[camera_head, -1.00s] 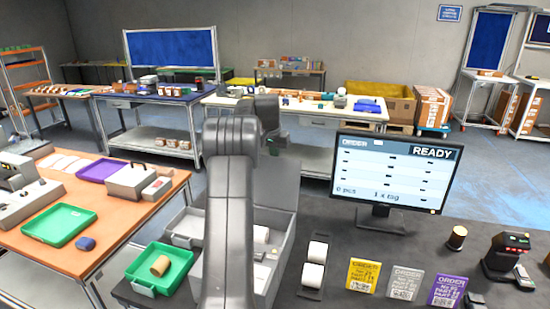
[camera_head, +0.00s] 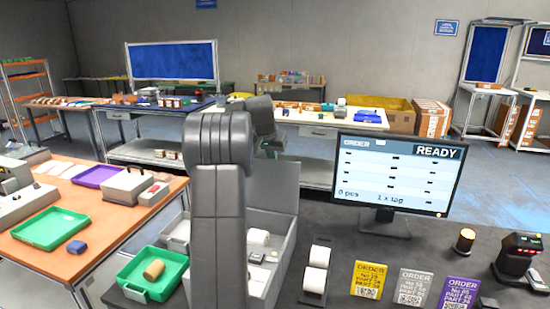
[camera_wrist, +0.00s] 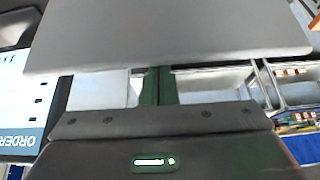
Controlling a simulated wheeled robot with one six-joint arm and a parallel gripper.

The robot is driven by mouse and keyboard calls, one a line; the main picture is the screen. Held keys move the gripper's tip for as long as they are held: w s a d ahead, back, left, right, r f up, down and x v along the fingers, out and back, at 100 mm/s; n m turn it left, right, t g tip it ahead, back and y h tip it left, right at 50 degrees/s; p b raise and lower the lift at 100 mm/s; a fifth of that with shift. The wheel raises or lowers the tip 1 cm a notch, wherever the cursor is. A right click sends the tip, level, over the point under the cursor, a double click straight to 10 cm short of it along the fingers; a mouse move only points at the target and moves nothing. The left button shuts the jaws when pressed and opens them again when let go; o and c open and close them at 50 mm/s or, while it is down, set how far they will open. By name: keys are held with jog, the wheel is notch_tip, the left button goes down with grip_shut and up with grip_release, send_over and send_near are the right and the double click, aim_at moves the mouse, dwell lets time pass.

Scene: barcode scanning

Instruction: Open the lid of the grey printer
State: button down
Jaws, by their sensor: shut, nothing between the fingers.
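The grey printer (camera_head: 283,262) is a box on the dark counter, partly hidden behind my arm in the head view. Its grey lid (camera_head: 272,203) appears to stand raised at the back, and white rolls show inside the box. In the wrist view a broad grey panel (camera_wrist: 170,35), likely the lid, fills the top of the picture just beyond my gripper. My gripper (camera_wrist: 155,85) is shut and empty, its dark green fingers together near the panel's lower edge. I cannot tell whether they touch it. In the head view my gripper is hidden by my arm.
A monitor (camera_head: 398,170) reading READY stands right of the printer. A green tray (camera_head: 148,274) with a brown roll is left of the printer. An orange-topped table (camera_head: 125,215) is further left.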

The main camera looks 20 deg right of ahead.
jog(key=b+v, duration=0.1)
jog(key=v, duration=1.2)
jog(key=shift+r, duration=0.35)
jog(key=shift+s+a, duration=0.1)
jog(key=x, duration=0.9)
jog(key=shift+f+p, duration=0.3)
jog(key=shift+f, duration=0.05)
jog(key=shift+r, duration=0.1)
